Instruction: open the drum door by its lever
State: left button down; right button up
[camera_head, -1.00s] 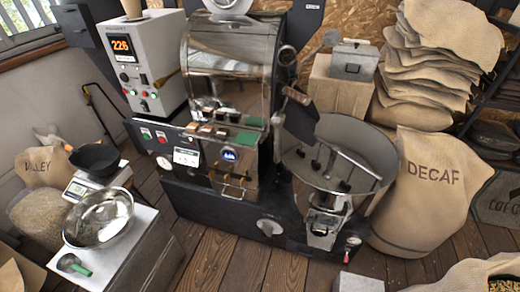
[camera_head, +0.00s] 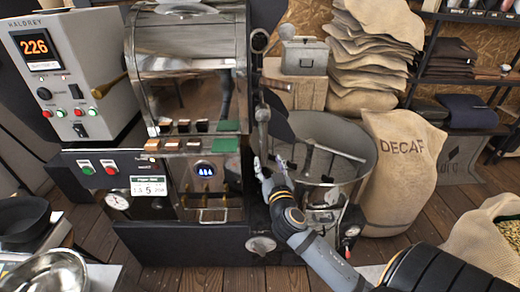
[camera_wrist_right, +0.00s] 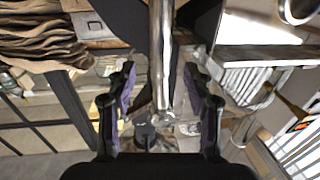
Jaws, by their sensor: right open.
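The roaster drum (camera_head: 190,75) is a shiny metal body in the middle-left of the head view. A dark plate, which looks like the drum door (camera_head: 279,122), is at its right end. A thin grey upright lever (camera_head: 263,128) stands in front of it. My right gripper (camera_head: 268,168) is open just below and around the lever's lower part, pointing up. In the right wrist view, a metal bar (camera_wrist_right: 162,55), seemingly the lever, runs down between the two spread fingers (camera_wrist_right: 163,103), with gaps on both sides. My left gripper is out of view.
The round cooling tray (camera_head: 350,140) lies right of the gripper, close to my arm. A DECAF sack (camera_head: 400,165) stands beyond it. The control box (camera_head: 75,75) with the 226 display is at the left. A metal bowl (camera_head: 48,275) is at lower left.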

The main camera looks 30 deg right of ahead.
aim_at(265, 152)
jog(key=x, duration=0.8)
jog(key=shift+p, duration=0.4)
jog(key=shift+c, duration=0.3)
grip_shut()
jog(key=shift+f, duration=0.1)
